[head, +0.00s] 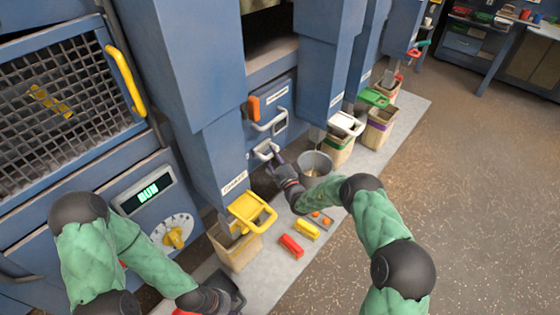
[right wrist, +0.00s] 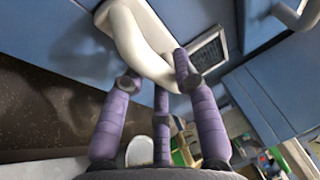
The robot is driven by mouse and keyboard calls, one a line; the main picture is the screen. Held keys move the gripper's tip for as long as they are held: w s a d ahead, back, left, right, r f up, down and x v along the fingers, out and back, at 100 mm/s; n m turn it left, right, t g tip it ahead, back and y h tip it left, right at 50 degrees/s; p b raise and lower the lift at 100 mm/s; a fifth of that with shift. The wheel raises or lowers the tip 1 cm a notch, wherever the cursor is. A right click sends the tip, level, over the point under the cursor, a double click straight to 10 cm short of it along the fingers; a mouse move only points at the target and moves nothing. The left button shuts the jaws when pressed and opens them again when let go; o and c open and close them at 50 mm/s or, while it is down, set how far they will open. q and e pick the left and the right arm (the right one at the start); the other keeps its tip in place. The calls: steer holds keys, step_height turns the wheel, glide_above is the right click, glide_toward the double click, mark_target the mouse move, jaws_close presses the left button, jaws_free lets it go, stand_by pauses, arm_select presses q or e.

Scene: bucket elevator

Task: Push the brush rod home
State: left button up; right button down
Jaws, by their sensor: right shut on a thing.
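A white loop handle (head: 265,149), which looks like the brush rod's grip, sticks out low on the blue machine front. My right gripper (head: 276,162) is at this handle. In the right wrist view its purple fingers (right wrist: 155,82) are closed on the curved white handle (right wrist: 138,40). The rod behind the handle is hidden, and I cannot tell how far out it stands. My left gripper (head: 215,300) is at the bottom edge of the head view, well away from the handle; its fingers are not clear.
Another white handle (head: 270,121) and an orange block (head: 253,108) are just above. A grey bucket (head: 314,168) stands to the right. A yellow chute handle (head: 252,211) juts out to the left over a bin. Red and yellow blocks lie on the pale strip. The brown floor is clear.

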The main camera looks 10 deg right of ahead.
steer(key=shift+w+a+r, duration=0.1)
steer(key=shift+w+r, duration=0.15)
steer(key=shift+r, duration=0.25)
steer(key=c, duration=1.2)
jaws_free()
steer(key=shift+o, duration=1)
steer(key=shift+w+a, duration=0.1)
steer(key=shift+a, duration=0.05)
steer(key=shift+f, duration=0.1)
steer(key=shift+f, duration=0.15)
steer(key=shift+s+d+f, duration=0.2)
steer(key=shift+s, duration=0.25)
steer(key=v, duration=1.1)
steer(key=shift+s, duration=0.15)
